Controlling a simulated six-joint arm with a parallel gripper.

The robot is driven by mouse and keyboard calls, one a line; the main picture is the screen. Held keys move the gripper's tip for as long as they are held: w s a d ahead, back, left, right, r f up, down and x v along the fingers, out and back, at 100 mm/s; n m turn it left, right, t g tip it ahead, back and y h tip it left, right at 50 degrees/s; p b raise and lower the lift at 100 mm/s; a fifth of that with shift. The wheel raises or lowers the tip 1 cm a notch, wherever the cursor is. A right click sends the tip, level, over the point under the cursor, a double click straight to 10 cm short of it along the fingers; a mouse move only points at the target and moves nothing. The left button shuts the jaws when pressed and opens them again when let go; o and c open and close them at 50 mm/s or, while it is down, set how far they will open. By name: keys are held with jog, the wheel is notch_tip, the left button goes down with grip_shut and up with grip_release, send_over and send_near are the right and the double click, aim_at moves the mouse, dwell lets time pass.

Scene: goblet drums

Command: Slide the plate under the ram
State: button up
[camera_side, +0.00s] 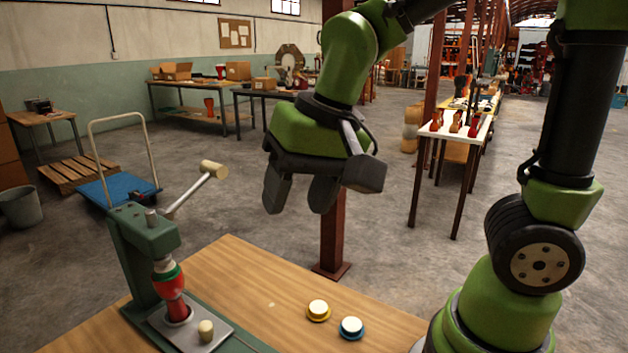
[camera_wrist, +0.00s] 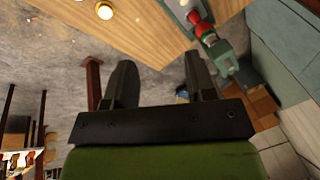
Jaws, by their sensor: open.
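The grey metal plate (camera_side: 208,338) lies on the base of the green press (camera_side: 148,240), with a pale round knob (camera_side: 206,328) at its near end. A red goblet drum with a green band (camera_side: 172,290) stands upright in the plate's round seat. The drum is roughly below the press head; whether its top touches the ram cannot be told. In the wrist view the drum (camera_wrist: 202,27) and plate (camera_wrist: 180,5) show at the top edge. My gripper (camera_side: 298,207) is open and empty, high above the table and right of the press. Both fingers also show in the wrist view (camera_wrist: 161,62).
The press lever with a pale grip (camera_side: 213,169) sticks up toward my gripper. The table between press and buttons is clear.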

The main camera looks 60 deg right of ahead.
jog(key=shift+s+d+r+t, duration=0.4)
jog(key=shift+s+d+r, duration=0.05)
jog(key=shift+s+r, duration=0.3)
jog(key=shift+r, duration=2.95)
jog(key=s+d+f+n+t, duration=0.1)
jog(key=s+d+f+t, duration=0.1)
jog(key=s, duration=0.5)
jog(key=shift+d+f+n+t, duration=0.3)
jog(key=shift+f+n+t, duration=0.1)
jog(key=shift+f+t, duration=0.1)
